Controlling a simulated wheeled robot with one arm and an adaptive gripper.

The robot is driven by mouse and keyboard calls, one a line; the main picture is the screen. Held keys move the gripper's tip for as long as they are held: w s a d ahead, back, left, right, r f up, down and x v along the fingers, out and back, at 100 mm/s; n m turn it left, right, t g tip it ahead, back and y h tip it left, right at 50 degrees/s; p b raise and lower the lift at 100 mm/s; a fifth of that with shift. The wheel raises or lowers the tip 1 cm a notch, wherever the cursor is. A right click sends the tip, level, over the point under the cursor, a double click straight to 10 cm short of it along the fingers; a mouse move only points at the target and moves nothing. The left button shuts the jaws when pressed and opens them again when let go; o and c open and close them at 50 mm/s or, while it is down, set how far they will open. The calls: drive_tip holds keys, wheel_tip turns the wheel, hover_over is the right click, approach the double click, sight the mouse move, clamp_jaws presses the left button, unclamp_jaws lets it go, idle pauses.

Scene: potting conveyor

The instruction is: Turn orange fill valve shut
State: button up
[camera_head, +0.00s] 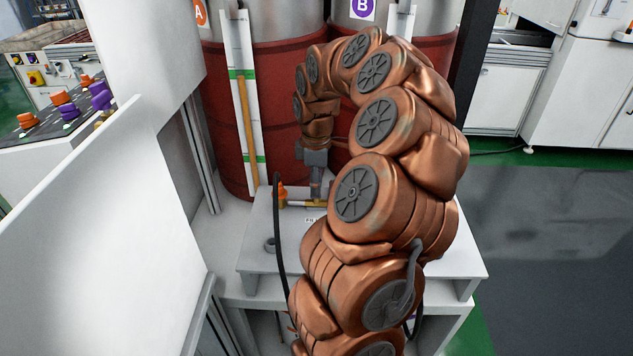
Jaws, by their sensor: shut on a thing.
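My gripper (316,194) points down at the brass pipe fitting (298,203) on the white stand (262,232). It is shut on the orange fill valve, but the gripped part is mostly hidden by the fingers and wrist. An orange piece (282,192) of the valve shows upright at the left end of the brass fitting, just left of the fingers. The handle's exact angle cannot be told. A small label on the stand below the fitting is partly covered by my arm.
Red-banded tanks A (225,110) and B (425,70) stand behind. A sight gauge (242,105) with an amber column and green marks is on tank A. A black hose (278,240) hangs left of my arm. A white panel (110,220) closes the left; grey floor (560,240) is clear right.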

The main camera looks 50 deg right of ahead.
drive_tip(key=o, duration=1.1)
drive_tip(key=shift+o, duration=0.2)
wheel_tip(320, 180, up, 12)
idle(0.7)
